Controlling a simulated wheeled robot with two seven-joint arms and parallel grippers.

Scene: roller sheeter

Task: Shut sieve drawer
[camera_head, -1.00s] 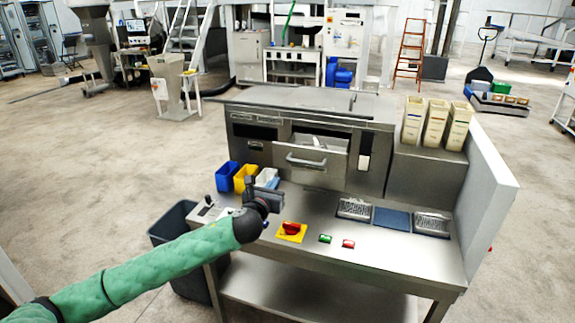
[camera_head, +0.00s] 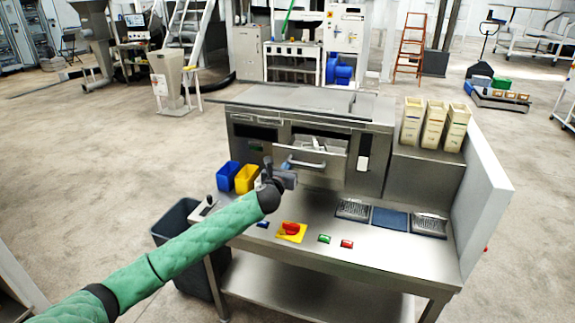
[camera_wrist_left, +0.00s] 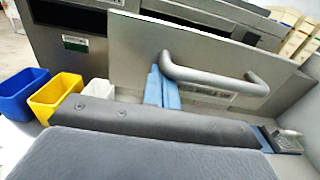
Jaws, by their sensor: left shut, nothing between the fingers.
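The sieve drawer (camera_head: 322,160) is in the front of the steel machine and stands partly pulled out, with its inside showing behind the front panel. Its grey bar handle (camera_head: 305,164) runs across the panel. In the left wrist view, the drawer front (camera_wrist_left: 130,50) and the handle (camera_wrist_left: 215,82) are close ahead. My left gripper (camera_head: 287,178) is just below and in front of the drawer's left part. Its light blue fingers (camera_wrist_left: 162,87) are shut and empty, by the handle's left end; I cannot tell whether they touch. My right gripper is out of view.
A blue bin (camera_head: 228,175), a yellow bin (camera_head: 245,179) and a white bin (camera_wrist_left: 96,88) stand left of the gripper. The bench (camera_head: 345,240) carries a red knob (camera_head: 291,228), green and red buttons, and trays at right. Three cream containers (camera_head: 434,124) stand above.

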